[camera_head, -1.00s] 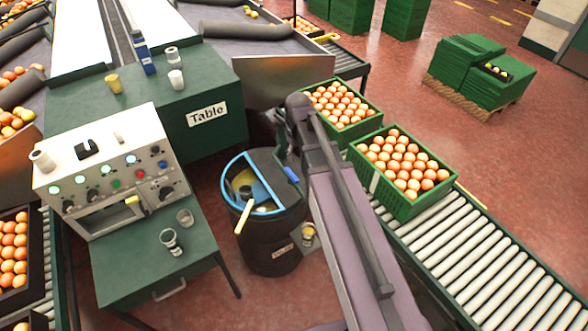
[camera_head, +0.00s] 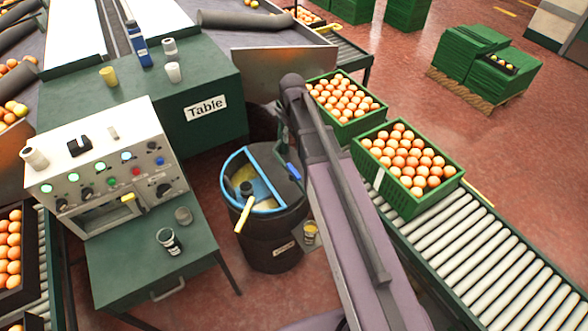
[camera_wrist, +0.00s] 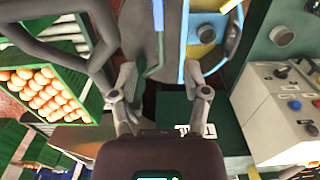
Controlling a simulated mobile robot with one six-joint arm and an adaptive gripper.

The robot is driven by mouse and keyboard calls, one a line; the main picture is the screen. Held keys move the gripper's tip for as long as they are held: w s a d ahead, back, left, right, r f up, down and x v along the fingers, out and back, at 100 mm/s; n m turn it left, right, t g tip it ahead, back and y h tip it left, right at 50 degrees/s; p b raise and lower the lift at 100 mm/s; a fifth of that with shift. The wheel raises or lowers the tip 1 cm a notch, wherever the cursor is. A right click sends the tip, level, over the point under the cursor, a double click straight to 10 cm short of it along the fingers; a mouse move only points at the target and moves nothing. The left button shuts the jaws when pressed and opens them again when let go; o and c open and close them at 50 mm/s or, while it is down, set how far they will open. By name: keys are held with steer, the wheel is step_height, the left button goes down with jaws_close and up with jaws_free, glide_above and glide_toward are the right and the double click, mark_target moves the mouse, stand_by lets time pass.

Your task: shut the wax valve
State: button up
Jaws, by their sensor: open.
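A dark drum (camera_head: 272,243) with a blue rim stands on the floor in the middle of the head view. A blue lever-like part (camera_head: 293,172) shows at its right side, beside my arm; I take it for the wax valve, but cannot be sure. In the head view my arm hides the gripper.
A yellow-handled tool (camera_head: 245,210) rests in the drum. The control panel (camera_head: 105,170) and a green table (camera_head: 190,255) with cups stand left. Orange-filled crates (camera_head: 410,205) sit on the roller conveyor (camera_head: 490,265) at right.

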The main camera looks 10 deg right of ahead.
steer(key=b, duration=0.4)
glide_above(293, 170)
steer(key=shift+w+f, duration=0.1)
steer(key=shift+f, duration=2.1)
steer(key=shift+f, duration=0.15)
step_height(293, 170, down, 13)
steer(key=b, duration=1.4)
steer(key=shift+f, duration=0.2)
jaws_close()
